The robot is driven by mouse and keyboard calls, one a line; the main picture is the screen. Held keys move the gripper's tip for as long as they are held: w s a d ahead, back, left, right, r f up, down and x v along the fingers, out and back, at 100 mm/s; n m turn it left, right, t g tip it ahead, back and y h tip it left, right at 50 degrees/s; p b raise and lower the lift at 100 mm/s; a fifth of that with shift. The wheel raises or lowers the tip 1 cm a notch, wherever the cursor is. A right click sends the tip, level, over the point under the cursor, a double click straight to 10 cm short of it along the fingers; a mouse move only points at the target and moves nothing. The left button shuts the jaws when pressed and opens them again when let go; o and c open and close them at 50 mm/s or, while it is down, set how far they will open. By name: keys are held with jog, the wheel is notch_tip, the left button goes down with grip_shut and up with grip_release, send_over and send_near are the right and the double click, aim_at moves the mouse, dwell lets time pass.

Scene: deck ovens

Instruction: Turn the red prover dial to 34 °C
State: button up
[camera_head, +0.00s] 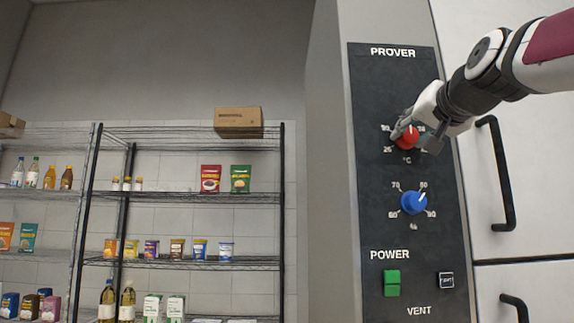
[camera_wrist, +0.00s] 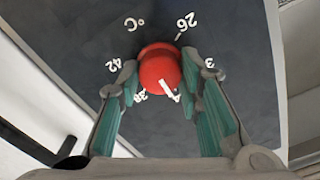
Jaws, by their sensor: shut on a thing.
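The red prover dial (camera_head: 407,139) is on the upper part of the black panel (camera_head: 365,180), under the word PROVER. My gripper (camera_head: 412,133) reaches it from the upper right and is shut on it. In the wrist view the dial (camera_wrist: 157,66) sits between the two green-padded fingers (camera_wrist: 158,76), one on each side. Its white pointer line points down and slightly right in that view, at a partly hidden number between 38 and the partly covered 30 mark. The 26 and 42 marks show clear. In the head view a finger hides part of the scale.
A blue dial (camera_head: 413,202) sits just below the red one. Lower are a green power switch (camera_head: 392,283) and a small black button (camera_head: 446,280). A black door handle (camera_head: 498,175) stands out to the right. Wire shelves (camera_head: 185,195) with groceries are at left.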

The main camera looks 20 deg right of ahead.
jog(key=shift+w+a+r, duration=0.1)
jog(key=shift+r, duration=0.1)
jog(key=o, duration=1.2)
jog(key=shift+w+f, duration=0.1)
jog(key=shift+c, duration=0.2)
jog(key=v, duration=1.2)
